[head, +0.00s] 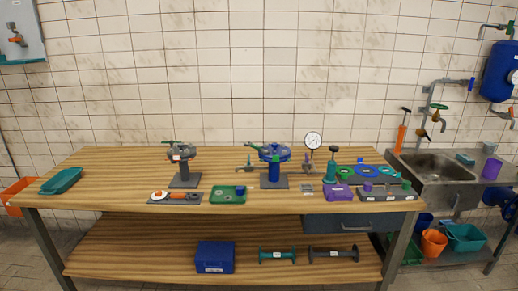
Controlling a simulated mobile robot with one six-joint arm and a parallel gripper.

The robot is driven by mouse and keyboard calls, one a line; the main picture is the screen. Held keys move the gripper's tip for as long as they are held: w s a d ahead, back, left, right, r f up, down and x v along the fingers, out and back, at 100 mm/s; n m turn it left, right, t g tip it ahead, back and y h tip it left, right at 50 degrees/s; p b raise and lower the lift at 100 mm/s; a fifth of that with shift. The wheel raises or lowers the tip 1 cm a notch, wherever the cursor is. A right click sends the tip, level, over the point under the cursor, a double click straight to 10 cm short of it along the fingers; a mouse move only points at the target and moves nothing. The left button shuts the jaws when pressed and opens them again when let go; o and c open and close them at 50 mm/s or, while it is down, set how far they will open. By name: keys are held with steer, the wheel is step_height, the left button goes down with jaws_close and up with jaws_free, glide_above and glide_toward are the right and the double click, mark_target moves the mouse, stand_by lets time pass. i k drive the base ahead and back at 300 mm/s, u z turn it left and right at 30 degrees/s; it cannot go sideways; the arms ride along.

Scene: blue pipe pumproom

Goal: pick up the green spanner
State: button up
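I cannot single out the green spanner with certainty at this size. A thin green bar (254,145) shows at the top left of the blue valve (270,165), which stands on a grey base near the bench middle. Another small green piece (168,142) shows at the top of the grey valve (184,165), further left. I cannot tell whether either is a spanner or part of a valve. My gripper is not in view.
The wooden bench (120,175) has clear top at its left. A teal tray (61,181), a flat orange-and-grey item (175,197), a green tray (229,194), a purple box (338,192) and a pressure gauge (313,141) stand on it. A sink (430,165) is right.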

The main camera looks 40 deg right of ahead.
mark_target(254, 146)
steer(key=u, duration=0.05)
steer(key=i, duration=0.95)
steer(key=z, duration=0.05)
